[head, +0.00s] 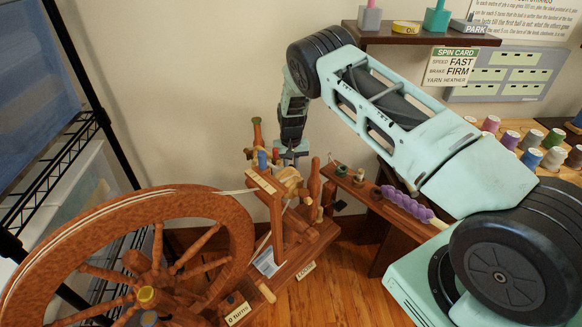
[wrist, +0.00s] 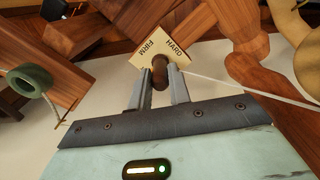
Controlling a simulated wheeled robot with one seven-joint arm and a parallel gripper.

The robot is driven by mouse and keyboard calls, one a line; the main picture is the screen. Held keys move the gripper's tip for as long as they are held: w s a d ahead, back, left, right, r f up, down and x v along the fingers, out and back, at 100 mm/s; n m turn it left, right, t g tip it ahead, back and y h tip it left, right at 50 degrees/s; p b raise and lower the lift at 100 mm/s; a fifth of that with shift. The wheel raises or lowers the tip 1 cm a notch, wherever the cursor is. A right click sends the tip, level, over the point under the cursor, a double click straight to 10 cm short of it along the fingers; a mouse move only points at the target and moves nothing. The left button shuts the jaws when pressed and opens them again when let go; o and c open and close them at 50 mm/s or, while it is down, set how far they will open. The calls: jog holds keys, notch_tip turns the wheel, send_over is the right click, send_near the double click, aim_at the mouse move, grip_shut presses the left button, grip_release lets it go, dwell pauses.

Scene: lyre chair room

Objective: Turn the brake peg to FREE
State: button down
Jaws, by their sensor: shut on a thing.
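The brake peg (wrist: 160,73) is a dark brown rounded knob in the wrist view. No FREE mark is legible. My gripper (wrist: 161,88) has its two grey fingers closed on the peg, one on each side. In the head view my gripper (head: 291,155) points down at the top of the spinning wheel's upright parts. The peg is too small or hidden to make out there.
The spinning wheel (head: 128,207) fills the lower left. A spin card (head: 453,67) reads FAST, FIRM, HEATHER. A shelf (head: 415,38) and yarn cones (head: 530,140) stand right. A green ring on a cord (wrist: 30,80) is left of my gripper, and a pale cord (wrist: 250,88) runs right.

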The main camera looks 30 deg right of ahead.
jog(key=n+b, duration=0.2)
jog(key=n, duration=0.4)
jog(key=shift+f, duration=0.1)
jog(key=n+b, duration=0.1)
jog(key=n, duration=0.4)
jog(key=shift+b, duration=0.35)
jog(key=shift+d+n, duration=0.1)
jog(key=shift+n, duration=0.2)
jog(key=c, duration=1.3)
grip_release()
